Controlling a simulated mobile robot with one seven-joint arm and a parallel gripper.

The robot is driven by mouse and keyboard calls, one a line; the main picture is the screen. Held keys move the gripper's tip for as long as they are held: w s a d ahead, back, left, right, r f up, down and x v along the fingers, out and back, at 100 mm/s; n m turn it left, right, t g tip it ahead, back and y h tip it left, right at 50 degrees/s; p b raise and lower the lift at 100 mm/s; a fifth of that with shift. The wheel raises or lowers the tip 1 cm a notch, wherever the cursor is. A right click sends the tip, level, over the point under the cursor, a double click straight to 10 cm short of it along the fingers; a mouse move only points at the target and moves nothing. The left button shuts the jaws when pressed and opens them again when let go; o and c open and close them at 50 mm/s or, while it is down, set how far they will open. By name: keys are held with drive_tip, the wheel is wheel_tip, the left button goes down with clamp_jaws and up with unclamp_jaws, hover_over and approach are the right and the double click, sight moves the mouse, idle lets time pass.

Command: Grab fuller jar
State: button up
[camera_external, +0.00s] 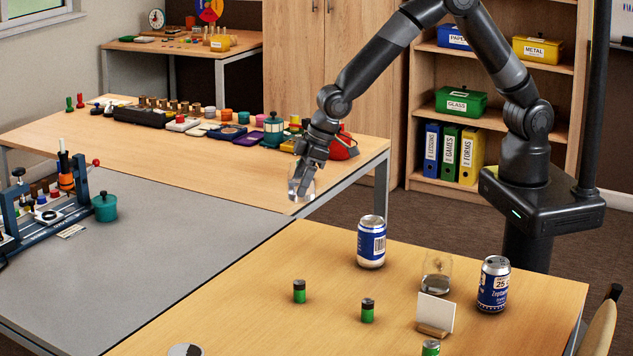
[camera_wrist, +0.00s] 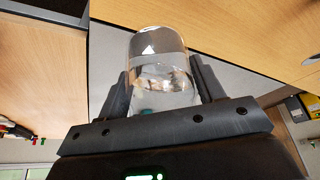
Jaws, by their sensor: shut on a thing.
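My gripper (camera_external: 304,190) is shut on a clear glass jar (camera_external: 294,188), held up in the air over the grey table. In the wrist view the jar (camera_wrist: 158,62) sits between the two fingers, its rounded end pointing away from the palm; I cannot tell how full it is. A second glass jar (camera_external: 437,268) stands on the front wooden table, with something dark low in it. A white card in a wooden holder (camera_external: 435,314) stands in front of it and hides part of its base.
Two blue and white cans (camera_external: 371,243) (camera_external: 493,284) flank the standing jar. Several green batteries (camera_external: 299,291) stand on the front wooden table (camera_external: 230,300). The grey table (camera_external: 190,230) is bare in its middle; a blue rack (camera_external: 62,205) stands at its left.

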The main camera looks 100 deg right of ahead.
drive_tip(key=shift+s+d+r, duration=0.3)
drive_tip(key=shift+d+r, duration=0.25)
drive_tip(key=shift+d, duration=0.2)
drive_tip(key=shift+d, duration=0.1)
drive_tip(key=shift+d, duration=0.1)
idle(1.6)
